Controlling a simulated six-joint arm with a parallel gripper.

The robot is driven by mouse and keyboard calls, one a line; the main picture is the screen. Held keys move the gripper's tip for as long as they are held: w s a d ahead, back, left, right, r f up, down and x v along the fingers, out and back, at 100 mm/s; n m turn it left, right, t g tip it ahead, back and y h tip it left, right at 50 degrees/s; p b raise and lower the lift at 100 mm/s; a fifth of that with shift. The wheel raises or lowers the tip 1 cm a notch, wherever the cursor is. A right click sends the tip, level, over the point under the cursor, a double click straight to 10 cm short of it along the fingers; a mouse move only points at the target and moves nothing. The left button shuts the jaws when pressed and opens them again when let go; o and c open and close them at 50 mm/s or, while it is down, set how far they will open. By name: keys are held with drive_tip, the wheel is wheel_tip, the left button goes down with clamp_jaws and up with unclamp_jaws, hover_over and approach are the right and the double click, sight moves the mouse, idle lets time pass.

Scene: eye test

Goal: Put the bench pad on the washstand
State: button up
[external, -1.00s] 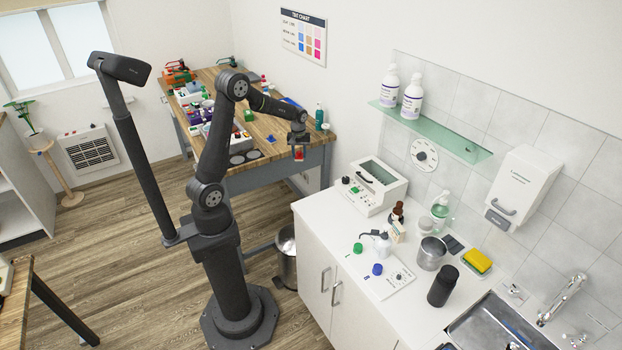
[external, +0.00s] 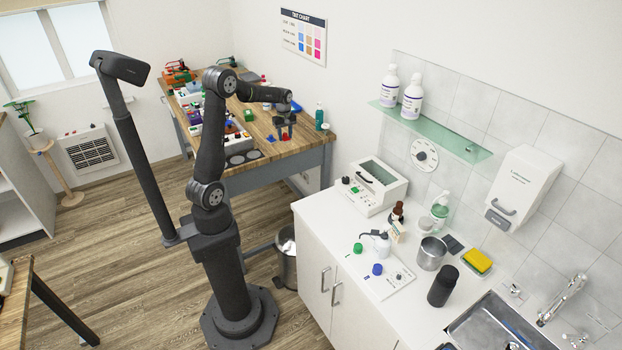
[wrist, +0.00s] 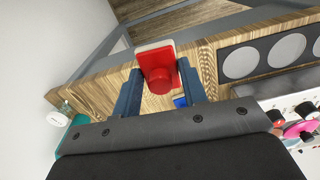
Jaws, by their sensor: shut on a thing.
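My gripper (external: 286,132) is over the front right part of the wooden workbench. Its fingers, also in the wrist view (wrist: 159,68), are shut on a red thing (wrist: 160,62), a rounded plate with a round knob and a pale layer at its far edge. It shows small and red in the external view (external: 286,137); contact with the bench top is unclear. I cannot tell whether it is the bench pad. A dark pad with pale discs (external: 233,160) lies on the bench, left of my gripper. The white washstand (external: 338,231) with a sink stands at right.
The workbench (external: 309,140) holds several coloured items behind and left of my gripper. The washstand top carries an instrument (external: 379,186), a metal cup (external: 432,254), a black cylinder (external: 443,286), a yellow sponge (external: 478,260) and bottles. A glass shelf (external: 440,131) hangs above.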

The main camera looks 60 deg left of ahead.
hover_over(278, 148)
wheel_tip(278, 148, down, 6)
drive_tip(key=shift+s+r, duration=0.1)
wheel_tip(278, 148, down, 2)
drive_tip(key=shift+f, duration=0.75)
drive_tip(key=shift+f, duration=0.15)
drive_tip(key=o, duration=1)
drive_tip(key=shift+c, duration=0.2)
wheel_tip(278, 148, up, 16)
drive_tip(key=shift+d+r, duration=0.2)
drive_tip(key=shift+d, duration=0.05)
drive_tip(key=shift+o, duration=0.5)
drive_tip(key=shift+r, duration=0.45)
